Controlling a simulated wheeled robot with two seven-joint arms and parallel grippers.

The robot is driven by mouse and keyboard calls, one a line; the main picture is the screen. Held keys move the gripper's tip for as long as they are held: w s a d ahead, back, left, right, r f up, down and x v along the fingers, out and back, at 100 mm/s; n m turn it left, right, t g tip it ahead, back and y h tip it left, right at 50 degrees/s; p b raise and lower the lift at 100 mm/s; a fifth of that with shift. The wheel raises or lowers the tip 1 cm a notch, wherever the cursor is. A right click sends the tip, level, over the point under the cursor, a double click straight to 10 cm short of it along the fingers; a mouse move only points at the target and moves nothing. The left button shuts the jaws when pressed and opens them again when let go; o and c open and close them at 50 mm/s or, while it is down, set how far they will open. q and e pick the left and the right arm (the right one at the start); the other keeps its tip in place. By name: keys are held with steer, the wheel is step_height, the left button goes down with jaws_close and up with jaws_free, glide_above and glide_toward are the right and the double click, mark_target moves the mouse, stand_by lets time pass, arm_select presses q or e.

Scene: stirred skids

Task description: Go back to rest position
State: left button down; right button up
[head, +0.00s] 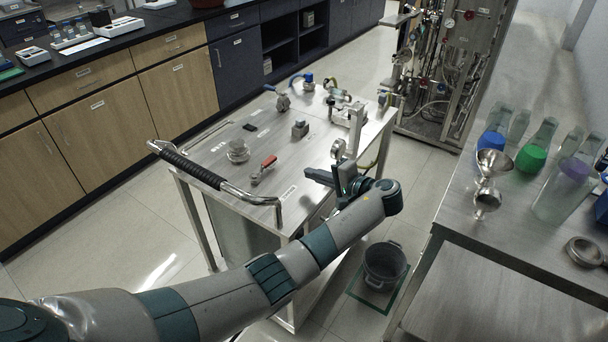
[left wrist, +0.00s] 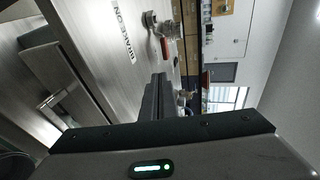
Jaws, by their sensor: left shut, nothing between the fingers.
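My left arm comes in from the lower left in the head view and reaches over the right side of a metal cart (head: 215,160). My left gripper (head: 308,176) is shut and empty, with its fingers pointing left above the cart top. In the left wrist view the shut fingers (left wrist: 158,80) stand in the middle, and the cart top (left wrist: 100,60) with a "BRAKE ON" label lies to the left. My right gripper is not in view.
The cart holds a red-handled valve (head: 264,167), a glass dish (head: 237,151), a small grey block (head: 300,129) and several fittings. A grey bucket (head: 385,266) stands on the floor. A side table with flasks (head: 533,150) and a metal funnel (head: 494,163) is at right.

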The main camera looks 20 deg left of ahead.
arm_select(q)
steer(key=shift+s+d+r, duration=0.15)
steer(key=shift+d+r, duration=0.05)
steer(key=shift+d, duration=0.35)
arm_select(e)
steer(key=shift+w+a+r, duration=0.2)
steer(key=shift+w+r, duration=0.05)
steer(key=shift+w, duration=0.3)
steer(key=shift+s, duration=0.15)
